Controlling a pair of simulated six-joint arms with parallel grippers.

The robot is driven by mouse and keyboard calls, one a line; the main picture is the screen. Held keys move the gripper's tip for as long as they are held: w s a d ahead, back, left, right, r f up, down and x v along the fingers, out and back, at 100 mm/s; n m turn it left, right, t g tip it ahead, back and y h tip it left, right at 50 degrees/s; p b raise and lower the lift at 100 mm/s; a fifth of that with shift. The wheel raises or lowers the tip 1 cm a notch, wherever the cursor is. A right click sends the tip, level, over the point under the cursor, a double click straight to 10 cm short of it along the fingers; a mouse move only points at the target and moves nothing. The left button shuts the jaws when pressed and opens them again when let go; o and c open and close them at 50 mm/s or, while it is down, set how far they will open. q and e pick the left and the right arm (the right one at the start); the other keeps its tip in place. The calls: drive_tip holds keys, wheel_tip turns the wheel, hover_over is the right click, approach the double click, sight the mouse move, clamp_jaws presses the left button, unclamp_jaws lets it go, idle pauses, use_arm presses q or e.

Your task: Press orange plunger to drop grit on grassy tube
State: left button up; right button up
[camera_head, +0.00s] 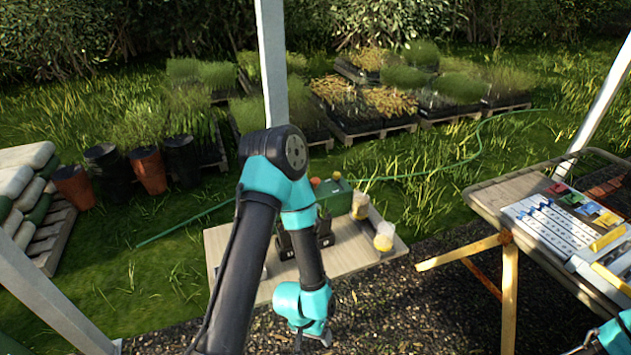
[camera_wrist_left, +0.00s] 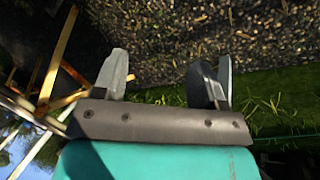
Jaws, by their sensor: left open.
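A green box (camera_head: 334,197) stands at the back of the small wooden table (camera_head: 345,258). An orange knob (camera_head: 315,182), perhaps the plunger, shows at its top left, with a second orange-red spot beside it. My left arm hides part of the box and table. Two clear containers with yellow contents, one behind (camera_head: 361,206) and one in front (camera_head: 384,238), stand at the table's right side. I cannot make out a grassy tube. My left gripper (camera_wrist_left: 166,82) is open and empty over gravel, in front of the table. My right gripper (camera_head: 588,346) is barely visible at the lower right.
White posts stand at left, centre and right. A green hose (camera_head: 470,157) crosses the grass. Pots and sacks sit at left. Gravel in front is clear.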

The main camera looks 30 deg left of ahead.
use_arm(q)
clamp_jaws()
idle(0.6)
idle(1.1)
